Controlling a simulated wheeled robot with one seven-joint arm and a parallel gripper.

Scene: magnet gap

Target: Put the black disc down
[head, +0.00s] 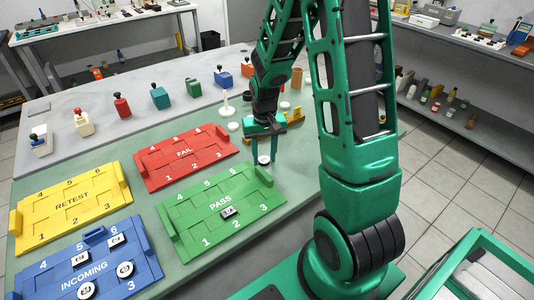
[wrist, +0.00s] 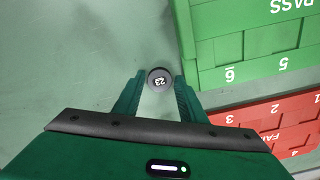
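The black disc has a dark rim and a pale top marked 23. It shows between my fingertips in the wrist view (wrist: 159,79), and its pale top shows in the head view (head: 264,160). My gripper (head: 264,158) points down at the green table, just beyond the far right corner of the green PASS tray (head: 186,222). Its two fingers stand on either side of the disc and appear closed on it. I cannot tell whether the disc touches the table. In the wrist view the PASS tray's edge lies to the right of the disc.
The PASS tray holds one dark block (head: 227,212). The red FAIL tray (head: 150,178) and yellow RETEST tray (head: 30,222) look empty. The blue INCOMING tray (head: 150,262) holds several pieces. A white spindle (head: 227,107) and several handled blocks stand farther back.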

